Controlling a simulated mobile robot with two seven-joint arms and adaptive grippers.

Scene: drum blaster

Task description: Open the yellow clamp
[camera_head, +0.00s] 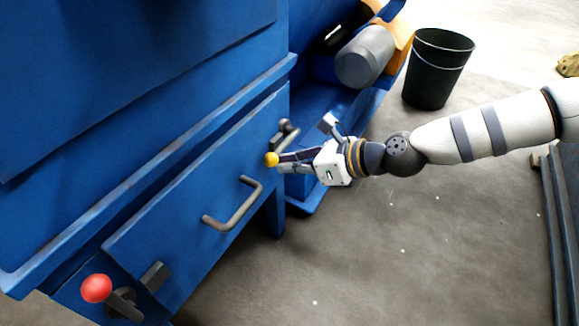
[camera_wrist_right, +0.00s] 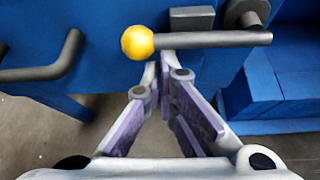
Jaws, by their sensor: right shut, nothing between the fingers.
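The yellow clamp is a dark lever with a yellow ball knob (camera_head: 271,159) at the right end of the blue drawer-like door. In the right wrist view its yellow knob (camera_wrist_right: 137,43) is at the left end of a grey lever (camera_wrist_right: 215,39), which lies level and runs right to a round pivot. My right gripper (camera_head: 281,162) is shut and empty at the knob. In the right wrist view its fingertips (camera_wrist_right: 160,65) are together just below the lever, close to the knob; I cannot tell whether they touch. My left gripper is not in view.
A bent grey handle (camera_head: 235,207) stands out from the blue door's middle. A red-knobbed clamp (camera_head: 97,289) is at the door's lower left. A black bin (camera_head: 438,70) and a grey cylinder (camera_head: 364,57) are at the back right. The floor below is clear.

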